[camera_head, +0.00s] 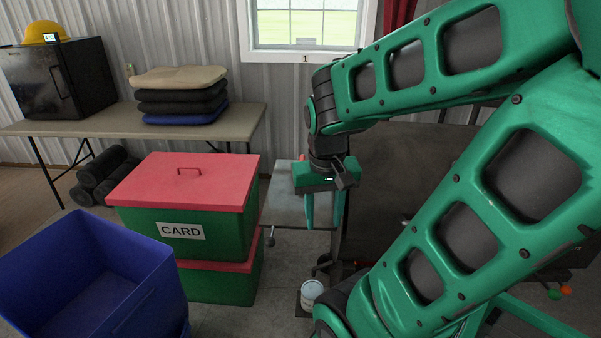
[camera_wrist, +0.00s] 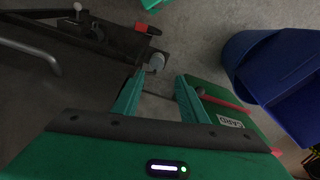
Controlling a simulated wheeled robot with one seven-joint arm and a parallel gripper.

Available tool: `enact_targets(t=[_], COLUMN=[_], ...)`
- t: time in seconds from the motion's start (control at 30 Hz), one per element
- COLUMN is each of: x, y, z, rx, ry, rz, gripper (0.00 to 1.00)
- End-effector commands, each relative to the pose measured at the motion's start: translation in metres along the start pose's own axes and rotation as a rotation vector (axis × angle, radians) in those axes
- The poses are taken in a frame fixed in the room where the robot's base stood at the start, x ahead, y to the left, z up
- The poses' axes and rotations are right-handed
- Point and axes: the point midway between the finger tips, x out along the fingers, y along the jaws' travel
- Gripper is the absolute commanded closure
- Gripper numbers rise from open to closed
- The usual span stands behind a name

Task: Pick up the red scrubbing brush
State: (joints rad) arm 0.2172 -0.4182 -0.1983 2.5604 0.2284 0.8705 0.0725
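I cannot make out a red scrubbing brush for certain in either view. My gripper (camera_head: 324,222) points down over a grey flat surface (camera_head: 283,208) beside the green box with the red lid. Its two green fingers are apart with nothing seen between them; they also show apart in the wrist view (camera_wrist: 158,88). A small red piece (camera_wrist: 147,28) shows beyond the fingertips in the wrist view, by a dark frame; I cannot tell what it is. My arm hides much of the right side in the head view.
Green boxes with red lids (camera_head: 185,184), the upper marked CARD, stand left of my gripper. A blue bin (camera_head: 140,295) is at front left. A table (camera_head: 240,118) behind holds a black cabinet (camera_head: 57,78) and folded cushions (camera_head: 180,97). A white can (camera_head: 311,290) stands low below.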

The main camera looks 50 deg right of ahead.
Motion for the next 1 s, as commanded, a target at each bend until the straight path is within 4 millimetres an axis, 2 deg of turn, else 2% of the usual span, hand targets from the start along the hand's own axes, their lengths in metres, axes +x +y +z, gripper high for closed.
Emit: enact_targets(t=[0.1,0.3,0.6,0.7,0.8,1.0], x=[0.02,0.049,0.079,0.087,0.092,0.098], y=[0.006,0.019,0.023,0.017,0.008,-0.004], z=[-0.054,-0.148,-0.267,-0.295,-0.315,-0.334], rx=[0.089,0.211,0.264,0.252,0.233,0.204], ry=[0.119,0.367,0.751,0.864,0.948,1.038], rz=[0.062,0.147,0.186,0.169,0.143,0.101], gripper=[0.61,0.61,0.61,0.61,0.61,0.61])
